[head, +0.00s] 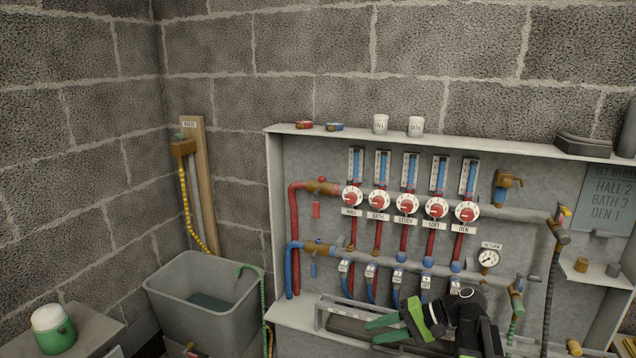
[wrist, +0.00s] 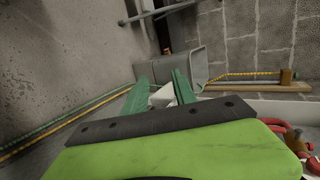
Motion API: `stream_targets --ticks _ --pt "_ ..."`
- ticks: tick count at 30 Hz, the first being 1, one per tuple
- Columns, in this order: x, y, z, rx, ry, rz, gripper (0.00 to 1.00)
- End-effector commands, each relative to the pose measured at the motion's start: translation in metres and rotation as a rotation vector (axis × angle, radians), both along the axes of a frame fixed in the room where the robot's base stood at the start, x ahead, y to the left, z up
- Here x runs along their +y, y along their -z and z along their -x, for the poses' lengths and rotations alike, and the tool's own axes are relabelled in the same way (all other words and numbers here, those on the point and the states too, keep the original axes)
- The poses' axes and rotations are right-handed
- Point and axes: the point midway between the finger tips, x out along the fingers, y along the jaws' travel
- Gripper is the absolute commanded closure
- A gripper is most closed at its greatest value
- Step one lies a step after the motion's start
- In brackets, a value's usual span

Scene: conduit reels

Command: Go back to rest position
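My gripper (head: 371,332) is low in front of the manifold cabinet (head: 273,200), near its bottom ledge, with its green fingers pointing left. The fingers are apart, with a gap between them. In the wrist view my gripper (wrist: 160,77) also shows its two green fingers apart. A pale shape shows between them there, and I cannot tell what it is. I see nothing clearly held.
Red dial valves (head: 406,202) and blue lower valves (head: 398,270) line the cabinet behind my arm. A grey tub (head: 180,311) stands left, and a green jar (head: 55,335) sits on a side surface. White cups (head: 380,124) stand on the top shelf. Space above the shelf is clear.

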Motion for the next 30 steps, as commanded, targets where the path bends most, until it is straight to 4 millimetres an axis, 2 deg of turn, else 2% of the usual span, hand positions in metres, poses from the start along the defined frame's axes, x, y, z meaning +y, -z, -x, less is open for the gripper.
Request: stream_targets --ticks 1,3,6,8,11,14,18,21,26,30 --pt "0.035 0.011 0.011 0.021 -0.064 0.073 0.67" --pt "0.065 0.03 0.023 0.043 -0.131 0.185 0.67" --pt "0.094 0.055 0.042 0.062 -0.214 0.349 0.67" --pt "0.102 0.069 0.053 0.065 -0.255 0.459 0.67" --pt "0.097 0.088 0.066 0.068 -0.296 0.639 0.67" --pt "0.066 0.102 0.072 0.073 -0.292 0.808 0.67" --pt "0.011 0.109 0.073 0.079 -0.268 1.044 0.67" --pt "0.011 0.07 0.069 0.074 -0.265 1.055 0.67" --pt "0.011 0.025 0.069 0.074 -0.264 1.054 0.67" --pt "0.011 -0.025 0.069 0.075 -0.264 1.053 0.67"
